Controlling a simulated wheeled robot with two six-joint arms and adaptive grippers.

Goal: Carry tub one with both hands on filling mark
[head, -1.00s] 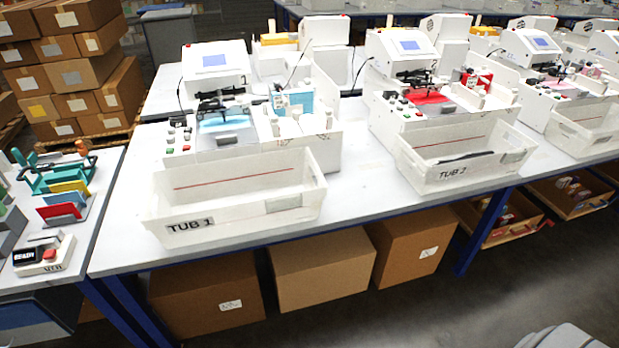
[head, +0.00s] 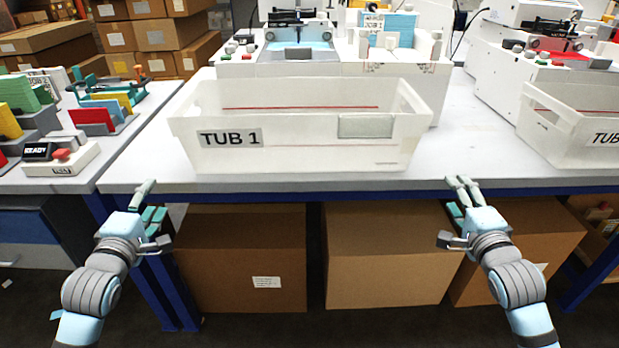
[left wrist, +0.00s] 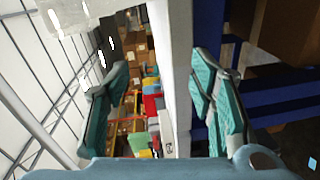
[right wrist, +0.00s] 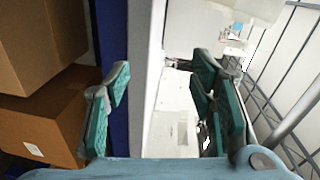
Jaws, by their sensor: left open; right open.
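Tub one (head: 300,158), a white open tub with a "TUB 1" label and a red line inside, sits near the table's front edge in the head view. It looks empty. My left gripper (head: 150,200) is open and empty, below and left of the tub at the table's front edge. My right gripper (head: 460,196) is open and empty, below and right of the tub. Neither touches the tub. In the left wrist view the open fingers (left wrist: 160,95) stand either side of the table edge; the right wrist view shows open fingers (right wrist: 160,95) too.
Tub two (head: 575,150) stands to the right on the same table (head: 460,160). A plotter machine (head: 300,55) stands right behind tub one. A side table with a READY box (head: 62,155) is at the left. Cardboard boxes (head: 245,255) lie under the table.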

